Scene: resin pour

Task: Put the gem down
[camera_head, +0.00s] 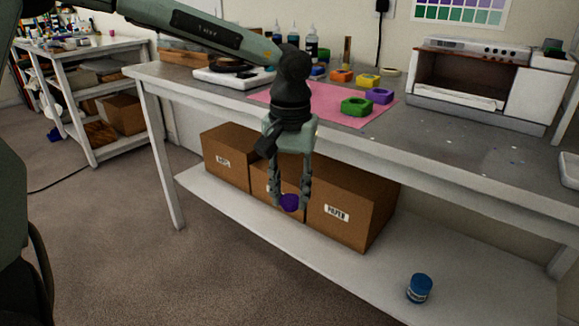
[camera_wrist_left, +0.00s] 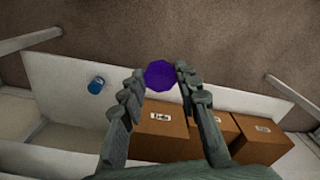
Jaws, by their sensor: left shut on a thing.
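A purple gem (camera_head: 290,202), faceted and round in outline, is held between the fingertips of my left gripper (camera_head: 291,200). The gripper points down in front of the workbench, below its top edge and before the boxes on the lower shelf. In the left wrist view the gem (camera_wrist_left: 160,74) sits between the two fingertips (camera_wrist_left: 160,76), with the shelf's edge and carpet behind it. The fingers are shut on it. My right gripper is not seen in either view.
The grey workbench top (camera_head: 450,150) holds a pink mat (camera_head: 330,112) with coloured moulds, bottles and a white oven-like unit (camera_head: 470,80). On the lower shelf (camera_head: 340,270) stand cardboard boxes (camera_head: 345,220) and a blue jar (camera_head: 419,289). The shelf is clear between them.

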